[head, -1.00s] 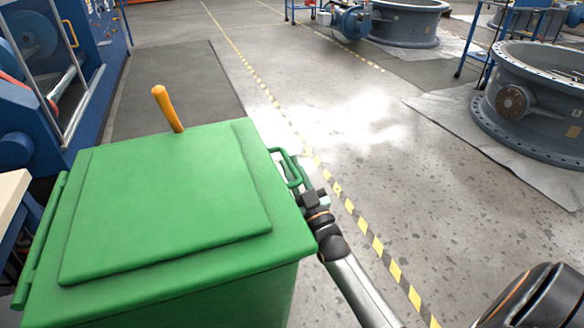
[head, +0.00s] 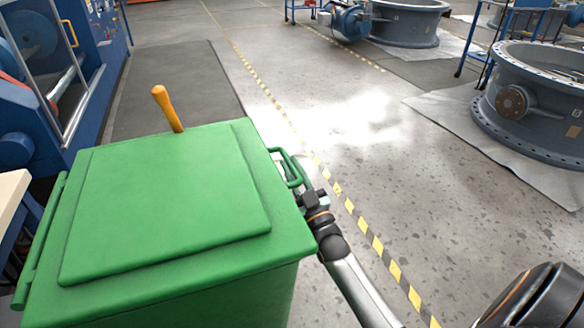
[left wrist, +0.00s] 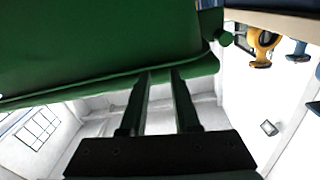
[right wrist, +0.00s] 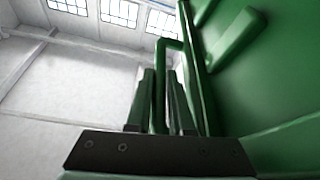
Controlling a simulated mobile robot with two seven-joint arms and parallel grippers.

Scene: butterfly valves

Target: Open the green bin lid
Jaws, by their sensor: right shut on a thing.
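The green bin (head: 150,295) fills the lower left of the head view. Its flat green lid (head: 165,200) lies closed on top. A green side handle (head: 290,168) sticks out on the right side of the bin. My right gripper (head: 306,197) is at this handle. In the right wrist view its two fingers (right wrist: 162,98) stand on either side of the green handle bar (right wrist: 160,62), shut on it. In the left wrist view my left gripper (left wrist: 161,75) is open, with nothing between its fingers. Its tips are close to the green bin's wall (left wrist: 95,45); contact is unclear. It is hidden in the head view.
An orange handle (head: 168,108) rises behind the bin's far edge. A blue machine (head: 85,85) stands at the left. Large grey valve rings (head: 540,105) sit at the right. The floor right of the bin is clear, with a yellow-black line (head: 345,203).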

